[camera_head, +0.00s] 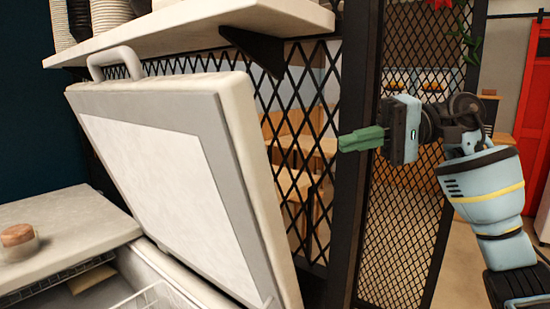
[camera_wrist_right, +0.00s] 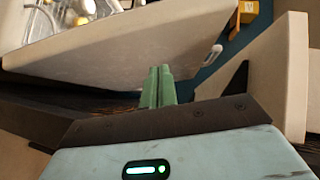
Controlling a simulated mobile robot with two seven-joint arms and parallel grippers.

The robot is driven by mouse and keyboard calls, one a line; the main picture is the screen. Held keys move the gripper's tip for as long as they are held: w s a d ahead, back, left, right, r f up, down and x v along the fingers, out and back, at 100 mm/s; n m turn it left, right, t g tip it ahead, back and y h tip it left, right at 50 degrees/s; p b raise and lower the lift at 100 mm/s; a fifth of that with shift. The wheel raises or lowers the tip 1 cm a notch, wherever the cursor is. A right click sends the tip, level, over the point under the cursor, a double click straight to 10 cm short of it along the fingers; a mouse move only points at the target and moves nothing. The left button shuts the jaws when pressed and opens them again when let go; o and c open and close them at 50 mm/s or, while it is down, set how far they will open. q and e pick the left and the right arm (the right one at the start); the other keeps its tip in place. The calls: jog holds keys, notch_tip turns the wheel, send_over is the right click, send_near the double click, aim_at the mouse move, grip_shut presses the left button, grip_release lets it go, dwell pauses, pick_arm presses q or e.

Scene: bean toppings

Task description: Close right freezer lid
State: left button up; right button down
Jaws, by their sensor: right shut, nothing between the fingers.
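The right freezer lid (camera_head: 150,165) stands open and tilted up in the head view, its pale inner panel facing the camera. Its grey handle (camera_head: 117,60) is on the top edge. In the right wrist view the lid (camera_wrist_right: 120,45) shows at upper left, with the handle (camera_wrist_right: 216,54) near its right end. My right gripper (camera_head: 342,143) is shut and empty, to the right of the lid and apart from it. Its green fingers also show in the wrist view (camera_wrist_right: 160,72). My left gripper is not in view.
A white wall shelf (camera_head: 200,22) with stacked cups is above the lid; it also shows in the wrist view (camera_wrist_right: 265,75). A black mesh partition (camera_head: 300,120) stands behind the lid. The freezer opening (camera_head: 140,285) holds a wire basket. A round brown-topped item (camera_head: 18,240) sits on the left lid.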

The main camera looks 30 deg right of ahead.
pick_arm(q)
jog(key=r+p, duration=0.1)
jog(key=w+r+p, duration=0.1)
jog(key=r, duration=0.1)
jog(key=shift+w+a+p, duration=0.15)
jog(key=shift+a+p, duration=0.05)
jog(key=shift+p, duration=0.15)
pick_arm(e)
jog(key=x, duration=1.4)
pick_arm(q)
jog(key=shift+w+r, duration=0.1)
